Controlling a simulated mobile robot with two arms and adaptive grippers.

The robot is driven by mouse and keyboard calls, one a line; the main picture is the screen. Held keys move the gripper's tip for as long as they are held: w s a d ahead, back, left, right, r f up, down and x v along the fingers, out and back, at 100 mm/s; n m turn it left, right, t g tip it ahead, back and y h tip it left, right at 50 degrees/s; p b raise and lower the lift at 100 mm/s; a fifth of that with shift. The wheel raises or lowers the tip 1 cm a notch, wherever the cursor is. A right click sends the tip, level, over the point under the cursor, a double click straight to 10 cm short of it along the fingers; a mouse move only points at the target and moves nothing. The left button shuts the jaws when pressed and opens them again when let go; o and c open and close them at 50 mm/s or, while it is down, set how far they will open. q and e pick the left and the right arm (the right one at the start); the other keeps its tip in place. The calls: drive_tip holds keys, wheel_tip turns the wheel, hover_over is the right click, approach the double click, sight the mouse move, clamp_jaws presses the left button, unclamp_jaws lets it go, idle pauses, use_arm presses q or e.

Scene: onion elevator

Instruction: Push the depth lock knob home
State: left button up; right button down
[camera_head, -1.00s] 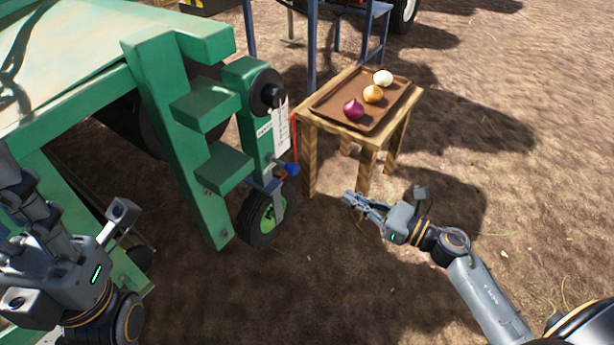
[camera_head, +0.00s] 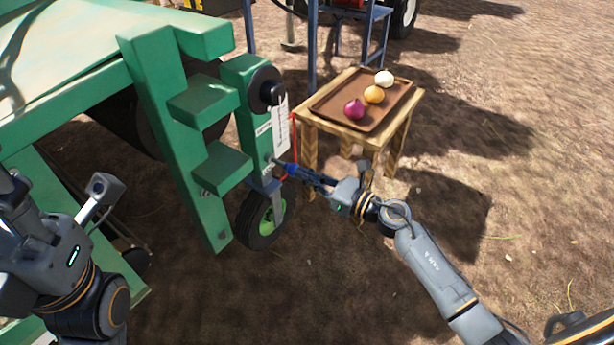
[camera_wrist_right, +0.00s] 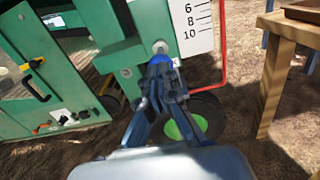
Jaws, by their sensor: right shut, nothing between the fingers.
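The depth lock knob (camera_head: 291,170) is blue and sits low on the green post (camera_head: 253,120), just above the small wheel. In the right wrist view the blue knob (camera_wrist_right: 160,60) shows just beyond my fingertips, below a pale round pin end. My right gripper (camera_head: 310,177) is shut and empty, its tips at the knob. They look touching or nearly so, and they hide part of it. In the right wrist view my right gripper (camera_wrist_right: 160,84) points straight at the knob.
A depth scale (camera_head: 281,125) and a black round handle (camera_head: 267,85) are on the post. The wheel (camera_head: 262,222) is below. A wooden table (camera_head: 309,125) with a brown tray (camera_head: 330,110) of onions stands close behind my right gripper. Bare ground lies right.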

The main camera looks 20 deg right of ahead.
sight(290, 168)
drive_tip(key=x, duration=0.3)
drive_tip(key=shift+w+a, duration=0.1)
drive_tip(key=shift+w, duration=0.05)
drive_tip(key=shift+r, duration=0.1)
